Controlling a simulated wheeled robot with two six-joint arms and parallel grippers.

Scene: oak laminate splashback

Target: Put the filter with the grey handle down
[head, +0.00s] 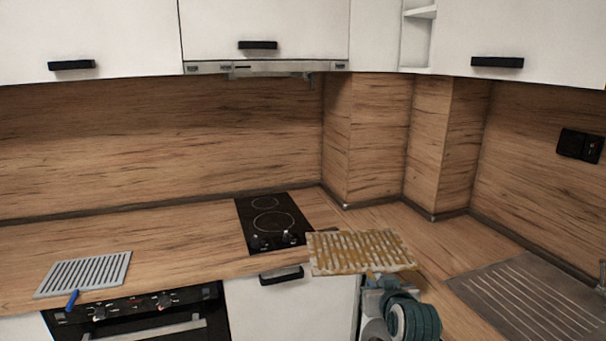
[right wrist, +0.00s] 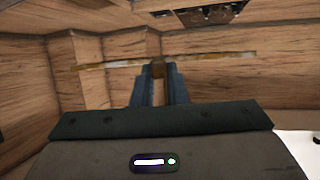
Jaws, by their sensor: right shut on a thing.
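A slatted filter (head: 350,252) with yellow-brown stains is held up in front of the counter, just right of the black hob, in the head view. My right gripper (head: 376,280) is shut on it at its near edge. The handle is hidden between the fingers, so its colour does not show. In the right wrist view the filter (right wrist: 215,60) appears edge-on as a thin, nearly level strip, and my right gripper's fingers (right wrist: 157,72) close on its middle. My left gripper is not in view.
A second, clean grey filter (head: 85,273) with a blue handle (head: 72,299) lies on the left counter above the oven (head: 140,316). The hob (head: 270,222) is in the middle, the sink drainer (head: 525,298) at right. Counter between second filter and hob is clear.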

